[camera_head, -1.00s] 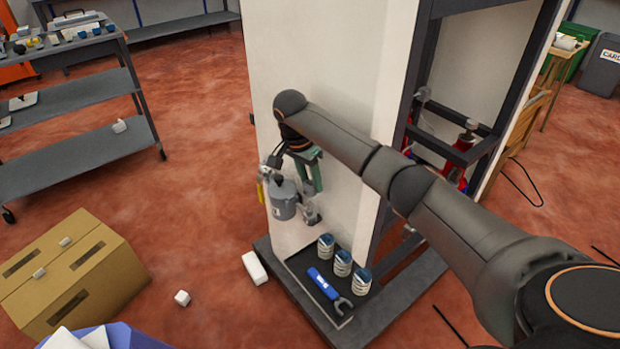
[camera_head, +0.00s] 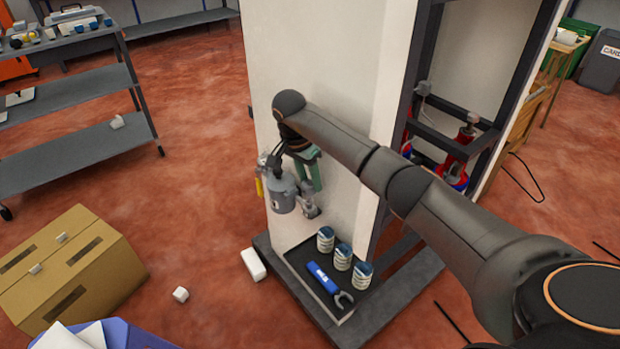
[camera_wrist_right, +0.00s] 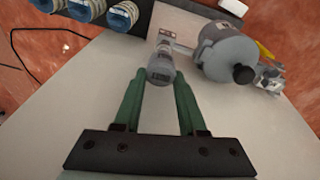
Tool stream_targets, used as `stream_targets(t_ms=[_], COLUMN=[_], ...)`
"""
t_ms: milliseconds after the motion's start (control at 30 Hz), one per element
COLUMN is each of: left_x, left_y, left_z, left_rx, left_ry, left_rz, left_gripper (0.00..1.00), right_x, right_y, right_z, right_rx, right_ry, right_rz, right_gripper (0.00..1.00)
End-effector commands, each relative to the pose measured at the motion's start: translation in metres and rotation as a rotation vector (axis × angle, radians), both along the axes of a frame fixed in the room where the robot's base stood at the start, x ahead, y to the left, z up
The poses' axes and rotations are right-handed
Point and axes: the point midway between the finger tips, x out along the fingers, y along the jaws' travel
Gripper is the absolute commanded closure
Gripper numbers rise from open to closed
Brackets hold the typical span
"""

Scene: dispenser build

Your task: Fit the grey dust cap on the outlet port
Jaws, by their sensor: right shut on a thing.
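The grey dust cap (camera_wrist_right: 160,70) is a small grey cylinder between the green fingertips of my right gripper (camera_wrist_right: 160,80) in the right wrist view. My right gripper is shut on it. The outlet port (camera_wrist_right: 165,42) is a grey fitting just beyond the cap, beside the round grey housing (camera_wrist_right: 226,50); the cap overlaps it, and I cannot tell whether it is seated. In the head view my right gripper (camera_head: 310,186) is at the white panel, to the right of the grey housing (camera_head: 283,195). My left gripper is not in view.
A dark tray (camera_head: 298,268) below holds several striped cans (camera_head: 342,259) and a blue-handled wrench (camera_head: 322,278). The white panel (camera_head: 335,205) runs close behind my gripper. A yellow part (camera_head: 259,187) is left of the housing.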

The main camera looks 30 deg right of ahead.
Motion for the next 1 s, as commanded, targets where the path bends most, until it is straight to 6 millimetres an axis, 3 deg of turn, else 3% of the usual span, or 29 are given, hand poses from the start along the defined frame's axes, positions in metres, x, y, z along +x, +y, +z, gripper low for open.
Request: stream_targets(t_ms=[1000], left_x=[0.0], left_y=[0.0], left_z=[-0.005], left_rx=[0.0], left_ry=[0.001], left_rz=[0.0], left_gripper=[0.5], right_x=[0.0], right_y=[-0.001], right_z=[-0.01], right_rx=[-0.001], right_ry=[0.0], right_rz=[-0.001], right_gripper=[1.0])
